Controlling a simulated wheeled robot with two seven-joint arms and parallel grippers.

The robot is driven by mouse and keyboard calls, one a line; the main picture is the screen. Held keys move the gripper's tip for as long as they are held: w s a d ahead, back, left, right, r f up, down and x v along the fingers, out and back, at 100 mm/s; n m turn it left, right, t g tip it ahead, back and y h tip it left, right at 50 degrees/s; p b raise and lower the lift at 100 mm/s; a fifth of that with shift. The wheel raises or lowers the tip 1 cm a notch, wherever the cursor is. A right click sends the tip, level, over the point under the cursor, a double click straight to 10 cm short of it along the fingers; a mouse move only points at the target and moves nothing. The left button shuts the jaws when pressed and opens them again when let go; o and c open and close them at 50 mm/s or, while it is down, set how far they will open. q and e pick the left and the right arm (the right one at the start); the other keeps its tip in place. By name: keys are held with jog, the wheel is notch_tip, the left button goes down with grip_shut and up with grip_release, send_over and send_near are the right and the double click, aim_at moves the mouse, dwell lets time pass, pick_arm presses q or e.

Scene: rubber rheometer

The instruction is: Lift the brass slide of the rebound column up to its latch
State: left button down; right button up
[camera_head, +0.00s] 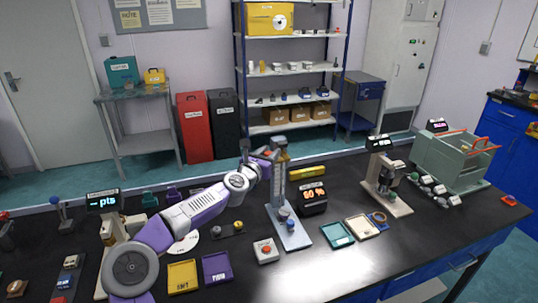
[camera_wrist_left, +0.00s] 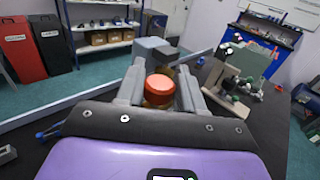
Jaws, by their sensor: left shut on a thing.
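The rebound column (camera_head: 281,187) stands upright on its pale base (camera_head: 290,236) on the black bench in the head view. My left gripper (camera_head: 271,153) reaches in from the left at the column's top. In the left wrist view its fingers (camera_wrist_left: 160,92) are shut on the brass slide (camera_wrist_left: 158,99), which has a round orange-red top. In the head view a small brass part of the slide (camera_head: 279,143) shows near the top of the column. A grey block of the column (camera_wrist_left: 152,48) is just beyond the fingers. Whether the latch is engaged cannot be told. My right gripper is out of view.
A black readout showing 60 % (camera_head: 313,196) stands right of the column. A red-button box (camera_head: 266,250), a teal tray (camera_head: 337,235) and yellow (camera_head: 183,275) and purple (camera_head: 216,267) trays lie near it. Another instrument (camera_head: 386,185) and a grey-green bath (camera_head: 455,163) stand farther right.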

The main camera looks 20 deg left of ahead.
pick_arm(q)
jog(key=c, duration=0.8)
grip_release()
jog(key=shift+r, duration=0.35)
jog(key=shift+c, duration=0.2)
jog(key=shift+o, duration=0.2)
jog(key=shift+f, duration=0.1)
jog(key=s+a+b, duration=0.1)
jog(key=s+b, duration=0.1)
jog(key=s, duration=0.5)
jog(key=shift+s+a, duration=0.25)
